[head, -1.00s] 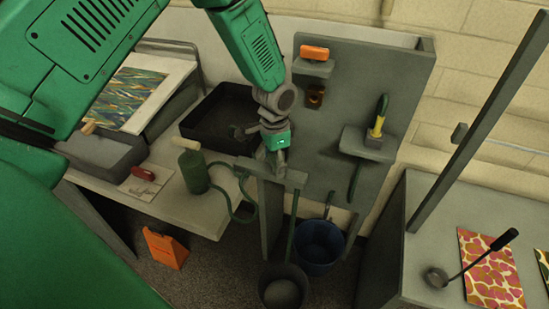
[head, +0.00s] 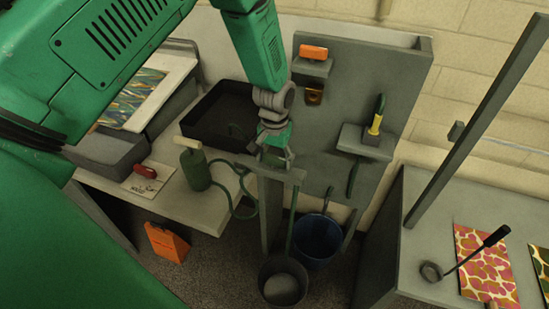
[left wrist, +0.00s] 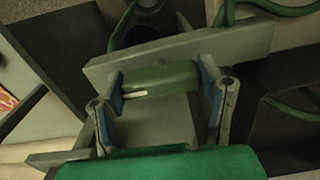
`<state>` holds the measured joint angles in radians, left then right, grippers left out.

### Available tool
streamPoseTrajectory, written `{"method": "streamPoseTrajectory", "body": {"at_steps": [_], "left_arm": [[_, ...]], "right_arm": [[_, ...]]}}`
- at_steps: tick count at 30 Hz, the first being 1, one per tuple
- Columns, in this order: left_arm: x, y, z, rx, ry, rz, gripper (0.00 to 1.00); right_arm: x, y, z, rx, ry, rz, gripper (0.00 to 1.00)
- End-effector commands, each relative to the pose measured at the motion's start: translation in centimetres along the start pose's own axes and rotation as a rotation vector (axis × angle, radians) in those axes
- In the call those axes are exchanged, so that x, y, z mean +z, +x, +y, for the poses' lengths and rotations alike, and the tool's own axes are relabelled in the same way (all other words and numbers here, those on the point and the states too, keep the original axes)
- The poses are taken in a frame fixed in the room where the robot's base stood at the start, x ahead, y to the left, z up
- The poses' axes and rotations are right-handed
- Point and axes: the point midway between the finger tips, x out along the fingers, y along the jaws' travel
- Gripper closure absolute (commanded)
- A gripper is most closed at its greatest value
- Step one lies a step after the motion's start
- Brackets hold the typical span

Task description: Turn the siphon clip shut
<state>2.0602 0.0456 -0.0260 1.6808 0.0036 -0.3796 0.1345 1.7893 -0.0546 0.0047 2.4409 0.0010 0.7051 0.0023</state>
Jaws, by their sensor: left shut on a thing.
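My left gripper (head: 273,156) points down at the top of a grey stand (head: 268,225) beside the upright panel. In the left wrist view its two blue-padded fingers (left wrist: 161,80) stand on either side of a green piece with a white mark, which I take to be the siphon clip (left wrist: 170,76). The clip lies against the stand's grey crossbar (left wrist: 185,46). In the head view the gripper hides the clip. A green hose (head: 291,225) runs down from the stand into a grey bucket (head: 270,268). My right gripper is out of view.
A green pump bottle (head: 193,168) with a looping hose stands left on the table, near a black tray (head: 190,127). A blue bucket (head: 318,240) stands on the floor. An orange block (head: 313,52) and a green-yellow tool (head: 377,115) sit on panel shelves. A ladle (head: 465,255) lies right.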

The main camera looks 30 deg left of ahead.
Motion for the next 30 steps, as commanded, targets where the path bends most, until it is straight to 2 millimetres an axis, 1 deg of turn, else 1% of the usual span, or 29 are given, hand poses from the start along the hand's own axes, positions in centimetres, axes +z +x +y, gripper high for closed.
{"method": "streamPoseTrajectory", "body": {"at_steps": [6,19,20,21,22,30], "left_arm": [[-0.26,0.01,0.12,0.003,-0.045,0.008,0.67],[-0.33,-0.03,0.11,0.003,-0.053,0.01,0.67],[-0.33,-0.03,0.11,0.003,-0.053,0.01,0.35],[-0.34,-0.04,0.11,0.003,-0.053,0.01,0.21],[-0.32,-0.04,0.1,0.003,-0.053,0.01,0.17],[0.03,-0.25,0.01,0.002,-0.052,0.007,0.17]], "right_arm": [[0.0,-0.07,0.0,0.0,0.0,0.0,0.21],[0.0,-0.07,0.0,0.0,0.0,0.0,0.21],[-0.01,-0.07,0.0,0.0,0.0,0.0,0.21],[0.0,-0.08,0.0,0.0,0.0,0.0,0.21],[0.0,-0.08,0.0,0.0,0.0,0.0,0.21],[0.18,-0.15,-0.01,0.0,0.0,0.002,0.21]]}}
